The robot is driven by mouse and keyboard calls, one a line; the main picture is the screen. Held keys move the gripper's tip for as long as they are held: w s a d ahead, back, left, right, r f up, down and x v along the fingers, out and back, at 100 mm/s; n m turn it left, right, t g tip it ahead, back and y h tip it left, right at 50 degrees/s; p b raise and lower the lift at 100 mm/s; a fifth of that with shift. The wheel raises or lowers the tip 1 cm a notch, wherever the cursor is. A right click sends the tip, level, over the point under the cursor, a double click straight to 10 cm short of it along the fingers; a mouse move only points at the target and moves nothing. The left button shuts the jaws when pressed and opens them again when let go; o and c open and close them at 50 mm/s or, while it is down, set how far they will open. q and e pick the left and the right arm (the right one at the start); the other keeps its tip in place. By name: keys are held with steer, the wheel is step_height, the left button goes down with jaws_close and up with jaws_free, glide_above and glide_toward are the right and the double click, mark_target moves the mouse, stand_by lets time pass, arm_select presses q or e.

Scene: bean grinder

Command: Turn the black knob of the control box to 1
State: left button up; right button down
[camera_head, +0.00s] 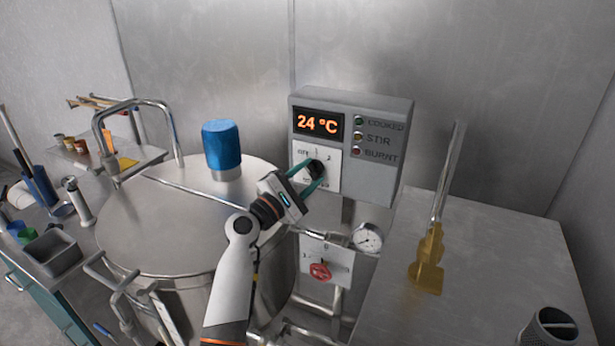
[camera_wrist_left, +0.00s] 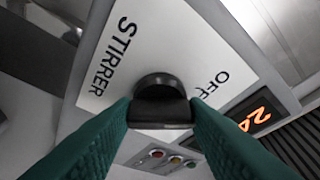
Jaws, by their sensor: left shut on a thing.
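The grey control box (camera_head: 378,108) is on the back wall, with an orange display reading 24 °C. The black knob (camera_head: 315,169) sits on the white dial plate (camera_head: 331,182) at the box's lower left. My left gripper (camera_head: 312,176) reaches the knob from the lower left and is shut on it. In the left wrist view, the two green fingers stand on either side of the black knob (camera_wrist_left: 160,87), with OFF and STIRRER printed on the plate. The knob's pointer and the mark 1 cannot be made out clearly. My right gripper does not show.
A large steel vessel (camera_head: 140,225) with a blue cap (camera_head: 222,145) stands to the left. Below the box are a pressure gauge (camera_head: 367,238) and a red valve knob (camera_head: 320,271).

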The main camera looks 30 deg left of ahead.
arm_select(q)
steer(key=m+g, duration=0.1)
steer(key=m, duration=0.2)
steer(key=shift+m+h, duration=0.3)
steer(key=shift+m, duration=0.1)
steer(key=shift+r+m+g+p, duration=0.1)
steer(key=shift+m+g+p, duration=0.75)
steer(key=shift+m, duration=0.85)
steer(key=o, duration=1)
steer(key=shift+b+v, duration=1.9)
steer(key=shift+v, duration=4.15)
